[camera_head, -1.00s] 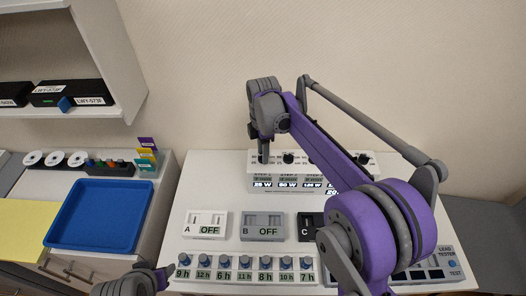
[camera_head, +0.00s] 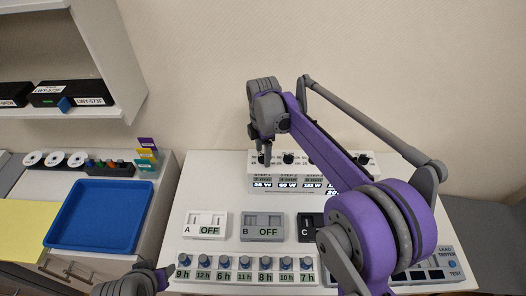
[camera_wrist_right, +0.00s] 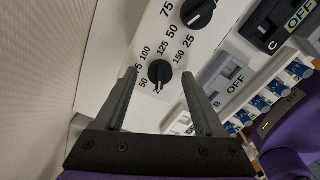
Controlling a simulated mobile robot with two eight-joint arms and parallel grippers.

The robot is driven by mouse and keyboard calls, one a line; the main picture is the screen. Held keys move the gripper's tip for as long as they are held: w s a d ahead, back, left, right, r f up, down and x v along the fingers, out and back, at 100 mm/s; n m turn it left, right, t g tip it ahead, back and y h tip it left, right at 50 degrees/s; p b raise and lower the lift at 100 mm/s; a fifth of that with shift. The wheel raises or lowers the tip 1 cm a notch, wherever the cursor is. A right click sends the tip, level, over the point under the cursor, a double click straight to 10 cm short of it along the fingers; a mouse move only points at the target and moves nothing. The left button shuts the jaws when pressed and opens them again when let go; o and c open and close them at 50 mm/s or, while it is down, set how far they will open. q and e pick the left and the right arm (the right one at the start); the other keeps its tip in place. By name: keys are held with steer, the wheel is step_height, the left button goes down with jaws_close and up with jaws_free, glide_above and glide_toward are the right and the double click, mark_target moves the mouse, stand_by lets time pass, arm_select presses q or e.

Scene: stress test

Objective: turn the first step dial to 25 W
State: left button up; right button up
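The white step unit (camera_head: 278,187) stands at the back of the table, with black dials on top and displays on its front. In the right wrist view the first step dial (camera_wrist_right: 160,72) is a black knob with a white mark pointing down towards a partly hidden number starting with 2. The STEP 1 display (camera_head: 262,185) seems to read 25 W, though it is small. My right gripper (camera_wrist_right: 160,103) is open, with its fingers on either side of the dial and clear gaps between; in the head view it is above the unit's left end. My left gripper (camera_head: 150,279) is partly cut off at the bottom edge.
Boxes A (camera_head: 205,224), B (camera_head: 263,226) and C (camera_head: 310,225) stand in front of the unit. A row of blue knobs (camera_head: 245,264) is nearer. A blue tray (camera_head: 102,215) lies at left. My right arm hides the unit's right part.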

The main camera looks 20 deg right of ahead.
mark_target(263, 155)
step_height(263, 155, up, 11)
steer(key=shift+p, duration=0.35)
steer(key=shift+f, duration=0.1)
stand_by(0.5)
steer(key=s+d+f+m+t, duration=0.1)
steer(key=s+f+m, duration=0.3)
steer(key=s, duration=0.5)
steer(key=s+d+f+m+t, duration=0.1)
steer(key=s+f+m+t, duration=0.1)
steer(key=s+f+m, duration=0.3)
steer(key=s+d+f+m+t, duration=0.1)
steer(key=s+f+m, duration=0.3)
steer(key=s+m, duration=0.6)
steer(key=s+t, duration=0.1)
steer(key=s, duration=0.1)
steer(key=shift+s+f+t, duration=0.2)
steer(key=shift+s+t, duration=0.1)
